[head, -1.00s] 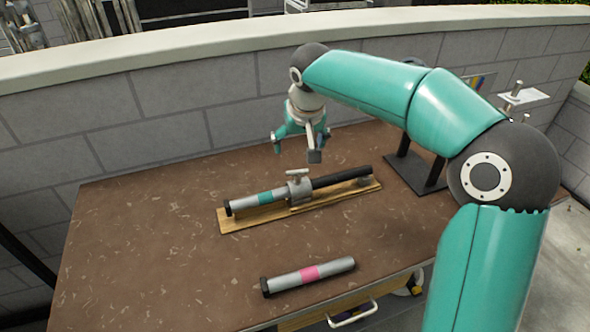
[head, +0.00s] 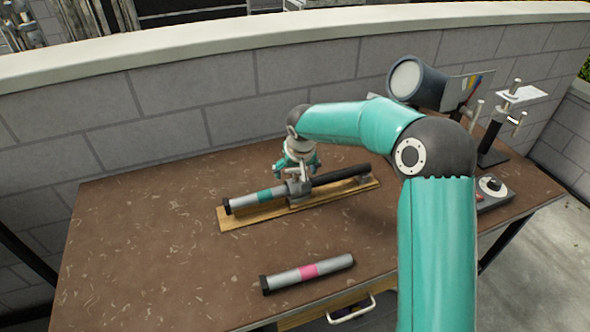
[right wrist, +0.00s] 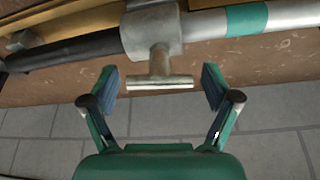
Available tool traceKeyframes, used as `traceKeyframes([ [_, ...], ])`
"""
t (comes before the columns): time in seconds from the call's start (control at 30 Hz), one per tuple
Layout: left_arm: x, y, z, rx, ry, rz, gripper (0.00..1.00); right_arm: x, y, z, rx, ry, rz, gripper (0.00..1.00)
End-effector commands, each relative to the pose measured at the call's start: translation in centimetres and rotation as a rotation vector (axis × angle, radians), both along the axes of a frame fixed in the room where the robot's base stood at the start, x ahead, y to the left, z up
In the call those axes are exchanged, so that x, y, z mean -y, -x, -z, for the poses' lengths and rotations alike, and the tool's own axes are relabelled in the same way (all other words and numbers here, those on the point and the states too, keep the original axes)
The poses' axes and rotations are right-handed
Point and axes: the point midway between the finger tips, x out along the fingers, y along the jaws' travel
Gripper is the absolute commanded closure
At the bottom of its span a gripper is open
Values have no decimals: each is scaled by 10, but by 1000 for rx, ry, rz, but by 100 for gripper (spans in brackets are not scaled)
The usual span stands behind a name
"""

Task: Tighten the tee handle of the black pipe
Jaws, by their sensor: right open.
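The black pipe (head: 340,174) lies on a wooden board (head: 240,220) on the table, running into a grey clamp fitting (head: 299,190). A silver pipe with a teal band (head: 243,202) enters the fitting from the other side. My right gripper (head: 297,178) is low over the fitting, partly hiding it and its tee handle. In the right wrist view, the metal tee handle (right wrist: 159,82) stands out from the fitting (right wrist: 152,32), with the open fingers of my right gripper (right wrist: 160,88) on either side, apart from it. The black pipe shows there at left (right wrist: 65,50). My left gripper is not in view.
A silver tube with a pink band (head: 310,271) lies at the front of the brown table (head: 150,240). A dark lamp-like device (head: 415,82), a stand (head: 497,140) and a control box (head: 492,193) are at the right. A block wall (head: 180,110) rises behind. The table's left side is clear.

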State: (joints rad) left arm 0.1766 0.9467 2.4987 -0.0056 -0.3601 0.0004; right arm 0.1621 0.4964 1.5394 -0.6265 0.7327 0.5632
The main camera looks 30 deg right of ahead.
Motion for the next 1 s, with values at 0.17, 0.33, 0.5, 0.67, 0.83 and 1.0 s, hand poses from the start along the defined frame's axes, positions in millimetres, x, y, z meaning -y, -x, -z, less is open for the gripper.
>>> traceKeyframes([
  [0.17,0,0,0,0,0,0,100,0,0,0,1,0,0,14],
  [0.33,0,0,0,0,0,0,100,0,0,0,0,0,0,43],
  [0.5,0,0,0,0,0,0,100,0,0,-1,0,0,0,71],
  [0.67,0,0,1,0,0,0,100,0,0,0,1,0,4,74],
  [0.83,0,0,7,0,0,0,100,-1,-1,1,2,0,32,74],
  [1.0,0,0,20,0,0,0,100,-1,-1,3,3,1,104,74],
])
